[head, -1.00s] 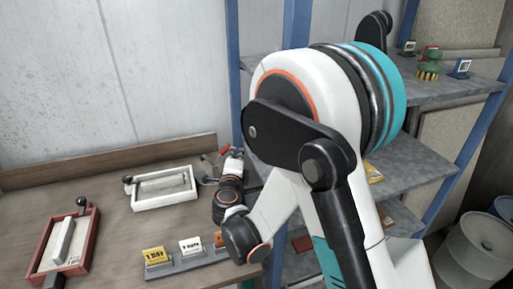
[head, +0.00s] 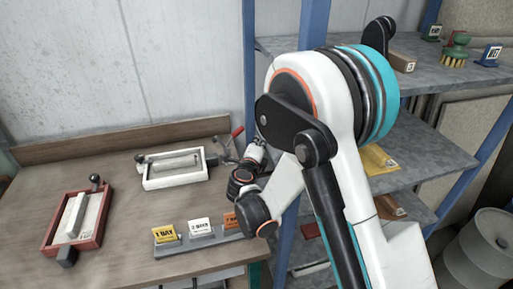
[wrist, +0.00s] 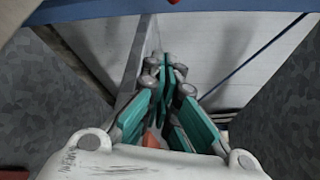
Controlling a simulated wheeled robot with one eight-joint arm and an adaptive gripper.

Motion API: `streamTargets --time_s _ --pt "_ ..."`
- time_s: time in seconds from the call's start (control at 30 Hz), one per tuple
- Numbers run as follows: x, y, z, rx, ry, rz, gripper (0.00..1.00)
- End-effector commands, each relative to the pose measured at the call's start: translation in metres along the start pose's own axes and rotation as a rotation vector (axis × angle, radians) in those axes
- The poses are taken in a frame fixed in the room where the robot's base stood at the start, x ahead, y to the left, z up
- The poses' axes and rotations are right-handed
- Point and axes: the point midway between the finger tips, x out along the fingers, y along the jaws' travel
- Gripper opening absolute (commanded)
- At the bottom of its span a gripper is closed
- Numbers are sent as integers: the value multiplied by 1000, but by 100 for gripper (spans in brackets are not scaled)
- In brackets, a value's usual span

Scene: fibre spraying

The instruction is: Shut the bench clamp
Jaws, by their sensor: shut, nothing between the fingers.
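The bench clamp (head: 222,147) stands at the back right of the wooden bench. It looks like grey metal bars with a red handle (head: 237,132) sticking up. The end of my arm is just right of it in the head view, and my wrist partly hides that area, so I cannot tell whether they touch. In the wrist view my gripper (wrist: 166,70) has its teal fingers together and empty. A bit of something red (wrist: 173,2) shows at the top edge there, ahead of the fingertips.
A white framed mould (head: 150,183) and a red framed mould (head: 98,232) lie on the bench (head: 125,175). A grey rack (head: 180,250) holds day labels at the front. Blue-posted shelves (head: 415,85) stand close on the right, with a drum (head: 480,250) beyond.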

Motion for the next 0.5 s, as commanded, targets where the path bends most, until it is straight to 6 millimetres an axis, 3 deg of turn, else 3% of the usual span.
streamTargets --time_s 0.27,0.5 --pt "56 2 -1 0 2 0 0" --pt "47 1 29 0 -2 1 0"
